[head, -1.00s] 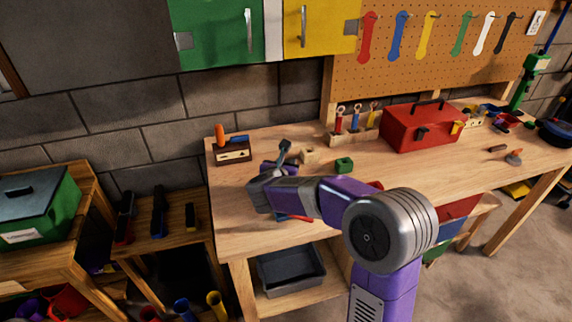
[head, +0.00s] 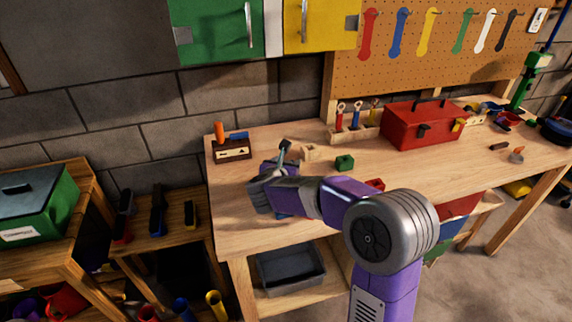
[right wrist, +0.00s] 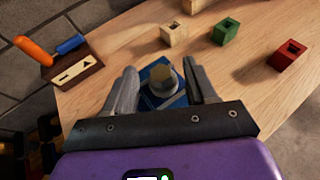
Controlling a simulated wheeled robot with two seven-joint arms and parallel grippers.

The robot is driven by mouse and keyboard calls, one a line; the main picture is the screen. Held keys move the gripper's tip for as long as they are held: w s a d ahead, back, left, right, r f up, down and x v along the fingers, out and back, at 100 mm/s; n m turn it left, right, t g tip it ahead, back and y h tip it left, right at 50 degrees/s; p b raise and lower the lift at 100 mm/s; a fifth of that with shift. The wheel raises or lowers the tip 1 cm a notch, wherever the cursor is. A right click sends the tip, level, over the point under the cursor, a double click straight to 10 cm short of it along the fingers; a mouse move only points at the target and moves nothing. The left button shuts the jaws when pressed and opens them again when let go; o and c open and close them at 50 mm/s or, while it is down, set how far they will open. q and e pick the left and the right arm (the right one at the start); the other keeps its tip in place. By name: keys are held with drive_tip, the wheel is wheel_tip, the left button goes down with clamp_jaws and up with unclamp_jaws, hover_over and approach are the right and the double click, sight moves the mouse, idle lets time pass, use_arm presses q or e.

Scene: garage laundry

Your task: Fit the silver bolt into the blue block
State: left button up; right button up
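The silver bolt (right wrist: 162,80) shows in the right wrist view with its hex head toward the camera. It stands over the blue block (right wrist: 180,101), whose edges show around it; how deep it sits is hidden. My right gripper (right wrist: 160,66) has its two fingers spread to either side of the bolt, with gaps visible between fingers and bolt head. In the head view my right gripper (head: 283,156) is low over the left part of the workbench, and its wrist hides the bolt. My left gripper is in neither view.
A wooden block (right wrist: 174,34), a green block (right wrist: 225,31) and a red block (right wrist: 287,56), each with a hole, stand beyond the gripper. A brown holder (head: 232,154) with orange and blue pieces is at the back left. A red toolbox (head: 422,127) stands farther right on the workbench (head: 245,238).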

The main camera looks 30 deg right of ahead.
drive_tip(key=v, duration=0.7)
drive_tip(key=shift+s+a+p, duration=0.15)
drive_tip(key=shift+s+p, duration=0.1)
drive_tip(key=shift+p, duration=0.05)
drive_tip(key=shift+r, duration=0.1)
idle(0.4)
